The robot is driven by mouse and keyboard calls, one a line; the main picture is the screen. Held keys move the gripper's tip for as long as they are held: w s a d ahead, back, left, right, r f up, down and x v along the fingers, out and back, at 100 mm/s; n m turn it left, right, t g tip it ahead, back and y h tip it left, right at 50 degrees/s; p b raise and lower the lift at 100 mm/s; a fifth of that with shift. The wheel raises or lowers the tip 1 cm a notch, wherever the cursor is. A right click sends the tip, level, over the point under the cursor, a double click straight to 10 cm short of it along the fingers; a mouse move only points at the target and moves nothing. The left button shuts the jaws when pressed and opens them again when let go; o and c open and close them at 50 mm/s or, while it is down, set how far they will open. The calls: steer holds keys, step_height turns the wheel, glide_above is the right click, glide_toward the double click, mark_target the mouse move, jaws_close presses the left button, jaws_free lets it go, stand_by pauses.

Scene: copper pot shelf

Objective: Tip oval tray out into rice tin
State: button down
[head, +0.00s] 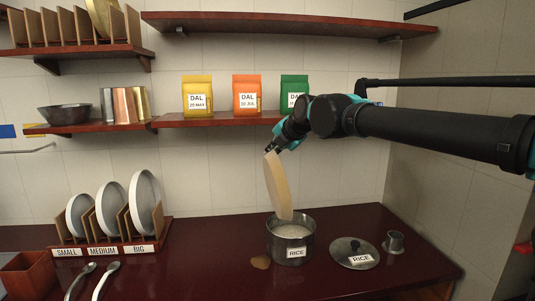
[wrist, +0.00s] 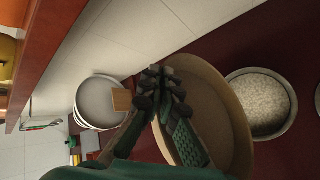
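My gripper (head: 271,149) is shut on the rim of the beige oval tray (head: 277,186) and holds it steeply tilted, nearly on end. The tray's lower end is at the mouth of the steel rice tin (head: 290,244), which is labelled RICE and stands upright on the counter. In the wrist view the fingers (wrist: 165,84) pinch the tray's edge, and the tray's visible inner face (wrist: 215,110) looks bare. Pale grains show inside the tin in the wrist view (wrist: 258,104). Whether the tray touches the tin's rim, I cannot tell.
A lid (head: 352,250) labelled RICE and a small metal cup (head: 395,243) lie right of the tin. A plate rack (head: 113,247) and two spoons (head: 104,280) are left. Shelves with DAL bags (head: 246,95) are above.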

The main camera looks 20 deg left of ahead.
steer(key=w+d+f+m+g+y, duration=0.1)
steer(key=w+d+m+g+y, duration=0.1)
steer(key=w+d, duration=0.6)
steer(key=shift+w+d+f+m+y, duration=0.25)
steer(key=shift+d+m+y, duration=0.55)
steer(key=shift+d+y, duration=0.75)
stand_by(1.0)
steer(key=shift+d, duration=0.2)
steer(key=shift+w+d, duration=0.1)
steer(key=shift+w, duration=0.05)
stand_by(1.0)
